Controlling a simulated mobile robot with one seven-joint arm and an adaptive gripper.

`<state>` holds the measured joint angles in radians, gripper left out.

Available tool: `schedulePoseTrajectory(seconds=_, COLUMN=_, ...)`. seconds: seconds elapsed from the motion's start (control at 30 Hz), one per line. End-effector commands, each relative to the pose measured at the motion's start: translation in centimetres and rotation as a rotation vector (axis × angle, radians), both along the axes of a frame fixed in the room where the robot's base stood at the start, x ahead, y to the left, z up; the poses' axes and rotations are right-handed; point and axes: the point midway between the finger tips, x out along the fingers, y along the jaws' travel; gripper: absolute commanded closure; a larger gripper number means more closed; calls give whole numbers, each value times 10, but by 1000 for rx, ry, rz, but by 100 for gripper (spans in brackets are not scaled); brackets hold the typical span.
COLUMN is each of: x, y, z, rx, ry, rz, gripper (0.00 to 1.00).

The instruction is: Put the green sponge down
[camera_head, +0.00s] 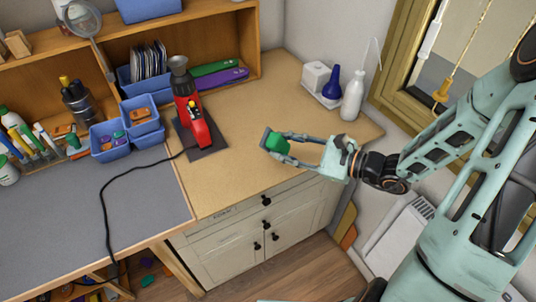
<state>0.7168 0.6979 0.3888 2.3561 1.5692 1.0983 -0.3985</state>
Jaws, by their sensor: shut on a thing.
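The green sponge (277,143) is a small block held between the fingertips of my gripper (275,143). My gripper reaches in from the right and is shut on it. Both are over the bare front part of the wooden worktop (245,178), right of the red machine. I cannot tell whether the sponge touches the worktop or is a little above it. The fingers hide part of the sponge.
A red machine (194,120) stands on a dark mat, its black cable (105,200) running left. Blue bins (142,117) stand further left. A white bottle (353,95) and a blue bottle (332,83) stand at the back right. The worktop around the gripper is clear.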

Motion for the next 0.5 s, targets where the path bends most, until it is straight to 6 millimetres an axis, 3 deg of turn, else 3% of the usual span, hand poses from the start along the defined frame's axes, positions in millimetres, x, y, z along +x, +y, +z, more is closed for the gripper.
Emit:
schedulePoseTrajectory(seconds=0.03, x=-7, y=15, z=0, rx=-40, ry=5, rz=97, gripper=97)
schedulePoseTrajectory(seconds=0.2, x=-37, y=50, z=-4, rx=-158, ry=37, rz=404, gripper=97)
schedulePoseTrajectory(seconds=0.5, x=-85, y=83, z=-19, rx=-400, ry=-4, rz=950, gripper=97)
